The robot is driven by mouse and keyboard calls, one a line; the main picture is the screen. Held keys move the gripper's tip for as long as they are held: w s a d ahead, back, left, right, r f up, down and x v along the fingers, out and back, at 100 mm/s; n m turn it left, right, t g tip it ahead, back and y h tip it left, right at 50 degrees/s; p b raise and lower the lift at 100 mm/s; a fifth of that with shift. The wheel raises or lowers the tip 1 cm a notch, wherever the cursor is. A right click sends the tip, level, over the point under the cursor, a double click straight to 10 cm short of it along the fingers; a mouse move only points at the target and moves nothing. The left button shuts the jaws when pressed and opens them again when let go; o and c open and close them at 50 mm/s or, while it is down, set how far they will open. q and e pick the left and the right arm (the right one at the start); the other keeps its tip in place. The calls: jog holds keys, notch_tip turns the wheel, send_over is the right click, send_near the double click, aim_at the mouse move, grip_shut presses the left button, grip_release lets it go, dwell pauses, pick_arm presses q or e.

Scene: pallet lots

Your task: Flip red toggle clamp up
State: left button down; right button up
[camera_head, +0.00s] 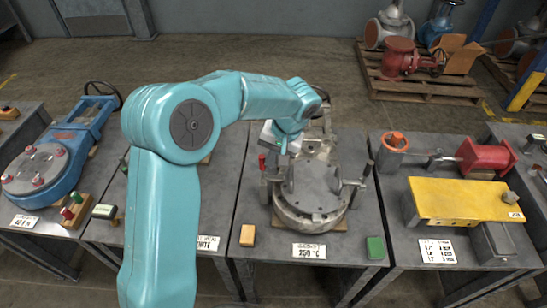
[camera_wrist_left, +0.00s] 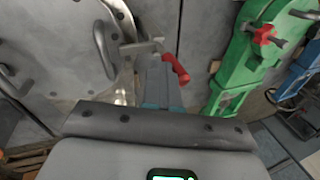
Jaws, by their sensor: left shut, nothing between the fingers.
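The red toggle clamp's handle (camera_wrist_left: 177,66) shows in the wrist view, just right of the tips of my left gripper (camera_wrist_left: 159,72). Handle and fingers look very close; I cannot tell if they touch. A pale metal bar lies just beyond the fingertips. In the head view a small red handle (camera_head: 262,162) stands at the left edge of the round grey metal fixture (camera_head: 312,190). My left gripper (camera_head: 281,150) reaches down beside it, shut and empty, its tips partly hidden. My right gripper is out of view.
A yellow plate (camera_head: 465,200) and a red part (camera_head: 487,156) lie on the right bench. A blue fixture (camera_head: 45,170) stands on the left bench. A wooden block (camera_head: 248,236) and a green block (camera_head: 376,248) sit at the middle bench's front edge.

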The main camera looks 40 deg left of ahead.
aim_at(260, 156)
pick_arm(q)
jog(key=shift+s+a, duration=0.1)
jog(key=shift+a, duration=0.05)
jog(key=shift+s+a+t+h+b, duration=0.35)
jog(key=shift+a+t+h, duration=0.05)
jog(key=shift+a+h, duration=0.25)
jog(key=shift+s+a+t+h+b, duration=0.3)
jog(key=shift+s+a+t+h, duration=0.1)
jog(key=shift+a+h, duration=0.2)
jog(key=s+a+f+t+h+b, duration=0.4)
jog(key=a+h+b, duration=0.3)
jog(key=b, duration=0.5)
jog(key=shift+s+f+n+t+h, duration=0.15)
jog(key=shift+f+n+t+h, duration=0.15)
jog(key=shift+f+t+h, duration=0.6)
jog(key=shift+r+h, duration=0.1)
jog(key=shift+h, duration=0.15)
